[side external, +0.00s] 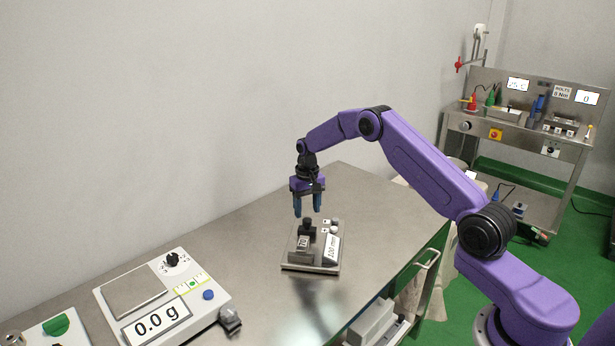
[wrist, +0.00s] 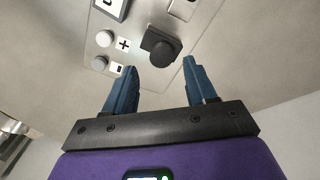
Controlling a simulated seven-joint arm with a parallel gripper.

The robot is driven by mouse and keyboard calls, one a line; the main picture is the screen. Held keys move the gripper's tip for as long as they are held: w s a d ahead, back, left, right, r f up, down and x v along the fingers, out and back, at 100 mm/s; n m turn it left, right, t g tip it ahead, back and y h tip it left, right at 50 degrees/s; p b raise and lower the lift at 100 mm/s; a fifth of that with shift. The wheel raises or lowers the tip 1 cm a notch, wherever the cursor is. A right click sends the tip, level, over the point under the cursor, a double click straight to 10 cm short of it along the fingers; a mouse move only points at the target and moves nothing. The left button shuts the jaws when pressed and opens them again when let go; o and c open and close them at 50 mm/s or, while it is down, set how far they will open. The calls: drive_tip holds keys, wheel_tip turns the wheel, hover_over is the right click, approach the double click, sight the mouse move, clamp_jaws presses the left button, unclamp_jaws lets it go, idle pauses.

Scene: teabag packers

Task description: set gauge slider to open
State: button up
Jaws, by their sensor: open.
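The gauge (side external: 290,265) is a small flat metal device on the steel bench, with a display reading "100 mm". Its dark slider knob (side external: 307,224) stands up at the back. In the wrist view the black knob (wrist: 160,43) is on the pale gauge plate (wrist: 205,45), beside two round buttons marked plus and minus. My gripper (side external: 308,213) is open and points down just above the knob. In the wrist view my gripper (wrist: 161,66) has its two blue fingers spread, with the knob ahead of the gap between them. I cannot tell whether the fingers touch it.
A white scale (side external: 205,318) reading "0.0 g" stands on the bench at the front left, with a dark knob and blue button. A green round piece (side external: 56,325) is at the lower left corner. The steel bench (side external: 240,240) is clear between scale and gauge. A wall runs behind.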

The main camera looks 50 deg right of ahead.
sight(307, 219)
wheel_tip(307, 219, up, 14)
drive_tip(key=shift+f, duration=0.15)
idle(0.4)
drive_tip(key=s+a+r+n, duration=0.3)
drive_tip(key=s+a+n, duration=0.1)
drive_tip(key=s+a, duration=0.55)
drive_tip(key=s+a+r+n, duration=0.35)
drive_tip(key=s+a, duration=0.45)
drive_tip(key=a, duration=0.3)
drive_tip(key=s+d+f+n, duration=0.1)
drive_tip(key=s+n, duration=0.3)
drive_tip(key=s, duration=1)
drive_tip(key=s+d+f+n, duration=0.2)
drive_tip(key=s+n, duration=0.3)
drive_tip(key=s, duration=0.9)
drive_tip(key=shift+s+f, duration=0.3)
drive_tip(key=shift+s, duration=0.05)
